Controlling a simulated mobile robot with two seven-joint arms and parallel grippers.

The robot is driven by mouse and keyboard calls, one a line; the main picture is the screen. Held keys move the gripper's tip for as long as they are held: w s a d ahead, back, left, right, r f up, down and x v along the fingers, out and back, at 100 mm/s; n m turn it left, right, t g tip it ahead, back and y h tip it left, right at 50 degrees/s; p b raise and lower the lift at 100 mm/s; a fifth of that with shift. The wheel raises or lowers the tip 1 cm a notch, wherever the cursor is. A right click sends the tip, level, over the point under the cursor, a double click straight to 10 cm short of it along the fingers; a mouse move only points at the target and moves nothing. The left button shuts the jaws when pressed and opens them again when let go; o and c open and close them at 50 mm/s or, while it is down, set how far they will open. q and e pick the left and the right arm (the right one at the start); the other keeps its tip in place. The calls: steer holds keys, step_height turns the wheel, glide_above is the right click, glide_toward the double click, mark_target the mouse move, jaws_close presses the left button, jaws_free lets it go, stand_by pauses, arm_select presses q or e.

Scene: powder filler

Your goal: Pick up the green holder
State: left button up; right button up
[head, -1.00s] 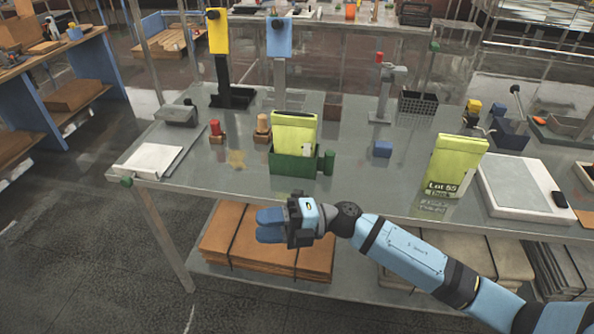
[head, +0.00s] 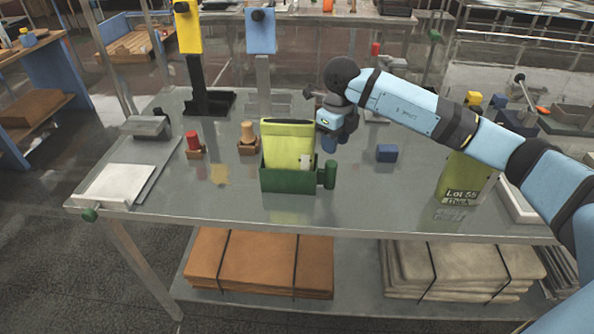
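The green holder (head: 288,181) stands upright on the metal table, left of the middle of the head view. A yellow-green pouch (head: 286,139) stands in it, and a short green cylinder (head: 330,174) is at its right side. My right gripper (head: 330,145) points down, just above that cylinder in the picture and right of the pouch. I cannot see a clear gap between its blue fingertips, so its opening is hidden. Nothing shows hanging from it. My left gripper is out of view.
Red (head: 192,141) and tan (head: 247,132) knobbed pieces stand left of the holder. A blue block (head: 387,152) and a "Lot 55" pouch (head: 462,177) are to the right. Yellow (head: 187,27) and blue (head: 261,31) panels on stands rise behind.

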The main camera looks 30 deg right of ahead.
mark_target(331, 174)
step_height(331, 174, down, 11)
steer(key=shift+w+f+p, duration=0.1)
steer(key=shift+f+p, duration=0.05)
steer(key=shift+p, duration=0.15)
steer(key=c, duration=0.6)
